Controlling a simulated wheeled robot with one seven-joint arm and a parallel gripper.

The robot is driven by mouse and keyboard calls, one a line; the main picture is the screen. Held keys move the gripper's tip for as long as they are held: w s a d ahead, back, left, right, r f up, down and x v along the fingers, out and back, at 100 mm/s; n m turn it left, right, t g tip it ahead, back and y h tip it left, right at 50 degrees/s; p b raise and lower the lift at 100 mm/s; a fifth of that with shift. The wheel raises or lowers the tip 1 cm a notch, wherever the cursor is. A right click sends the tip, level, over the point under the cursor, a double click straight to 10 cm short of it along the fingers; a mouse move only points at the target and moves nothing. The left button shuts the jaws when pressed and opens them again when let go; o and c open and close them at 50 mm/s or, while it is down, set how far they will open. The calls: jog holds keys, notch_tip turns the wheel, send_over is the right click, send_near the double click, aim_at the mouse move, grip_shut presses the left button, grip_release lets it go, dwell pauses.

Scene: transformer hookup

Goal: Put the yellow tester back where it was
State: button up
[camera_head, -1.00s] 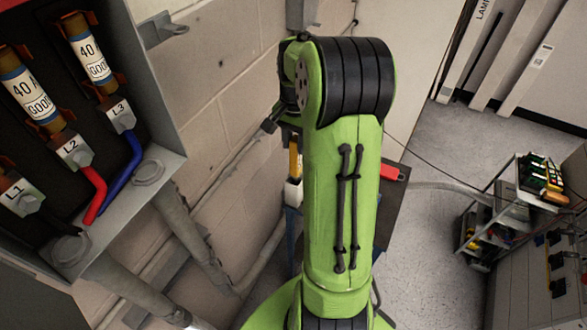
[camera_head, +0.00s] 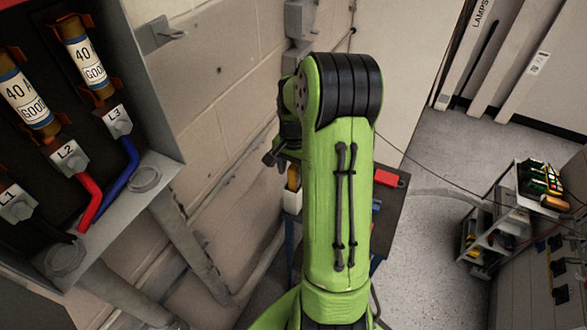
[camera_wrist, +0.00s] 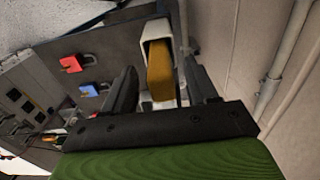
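A yellow block (camera_wrist: 160,76), apparently the tester, sits upright in a white open-topped holder (camera_wrist: 155,31) in the wrist view. In the head view the yellow block (camera_head: 293,178) shows just left of my green arm, above the white holder (camera_head: 292,201). My gripper (camera_wrist: 161,82) is open, with one dark finger on each side of the yellow block and visible gaps on both sides. In the head view my gripper is mostly hidden behind my arm.
A dark table (camera_head: 395,208) carries a red padlock (camera_head: 385,178) and a blue padlock (camera_head: 376,205). A fuse box (camera_head: 160,120) is close on the left wall, with conduits (camera_head: 190,245) below. A cart (camera_head: 490,222) with a multicoloured device (camera_head: 543,185) stands right. Open floor lies between.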

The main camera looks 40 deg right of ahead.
notch_tip(320, 180, up, 12)
jog(key=p, duration=0.2)
jog(key=s+a+r+n+t+h, duration=0.1)
jog(key=s+a+r+n, duration=0.2)
jog(key=a, duration=0.4)
jog(key=s+a+r+n+t, duration=0.1)
jog(key=s+a+r+n, duration=0.1)
jog(key=a+r+n, duration=0.3)
jog(key=s+a+f+n+t+y, duration=0.1)
jog(key=s+a+n+t, duration=0.2)
jog(key=s+a+n, duration=0.3)
jog(key=s+a, duration=0.4)
jog(key=a, duration=0.1)
jog(key=shift+s, duration=0.25)
jog(key=shift+d, duration=0.1)
